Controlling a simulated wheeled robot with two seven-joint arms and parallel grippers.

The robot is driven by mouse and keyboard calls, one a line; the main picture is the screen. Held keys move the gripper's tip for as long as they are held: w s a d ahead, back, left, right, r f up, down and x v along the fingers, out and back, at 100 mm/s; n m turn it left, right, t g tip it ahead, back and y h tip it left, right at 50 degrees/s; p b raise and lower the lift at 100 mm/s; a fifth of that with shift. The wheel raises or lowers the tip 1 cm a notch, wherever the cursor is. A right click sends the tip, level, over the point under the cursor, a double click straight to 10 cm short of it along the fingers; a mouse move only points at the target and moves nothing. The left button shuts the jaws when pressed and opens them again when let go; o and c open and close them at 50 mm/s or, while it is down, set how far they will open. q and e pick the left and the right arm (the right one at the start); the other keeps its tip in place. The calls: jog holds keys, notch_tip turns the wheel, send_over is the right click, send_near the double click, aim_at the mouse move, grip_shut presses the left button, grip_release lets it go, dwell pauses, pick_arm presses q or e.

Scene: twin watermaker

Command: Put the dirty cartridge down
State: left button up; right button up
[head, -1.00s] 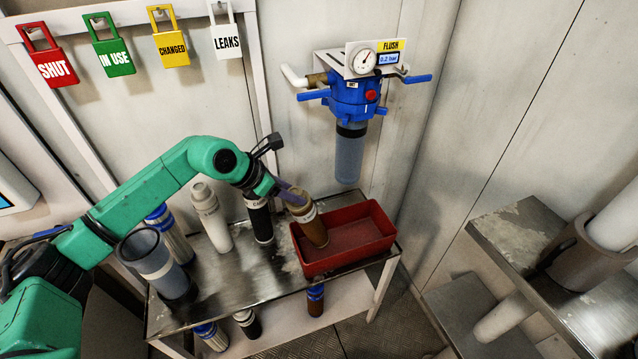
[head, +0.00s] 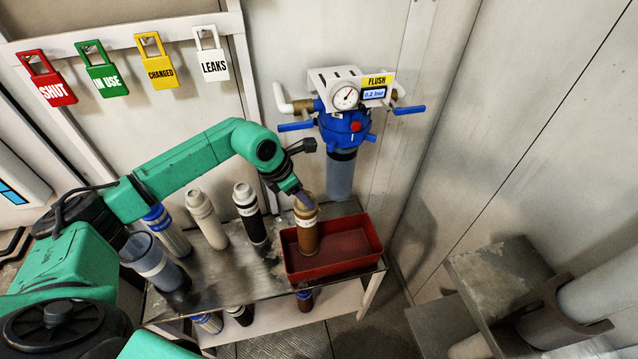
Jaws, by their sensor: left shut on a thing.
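The dirty cartridge (head: 307,234) is a brown cylinder with a pale label band. It stands nearly upright at the left part of the red tray (head: 366,258). My left gripper (head: 305,203) comes in from the upper left and is shut on the cartridge's top. The cartridge's lower end is inside the tray outline, and whether it touches the tray floor I cannot tell. My right gripper is not in view.
On the metal bench (head: 225,275) stand a white cartridge (head: 207,220), a black one (head: 249,215), a blue-and-silver one (head: 168,230) and a grey cup (head: 152,262). The blue filter head (head: 345,125) hangs behind the tray. The tray's right half is empty.

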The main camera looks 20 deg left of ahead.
pick_arm(q)
jog(key=shift+w+d+f+b, duration=0.3)
jog(key=shift+d+f+b, duration=0.1)
jog(key=shift+f+b, duration=0.15)
jog(key=shift+f, duration=0.3)
jog(key=shift+s+a, duration=0.1)
jog(key=shift+a, duration=0.3)
jog(key=o, duration=1)
jog(key=shift+o, duration=1.3)
jog(key=shift+d, duration=0.15)
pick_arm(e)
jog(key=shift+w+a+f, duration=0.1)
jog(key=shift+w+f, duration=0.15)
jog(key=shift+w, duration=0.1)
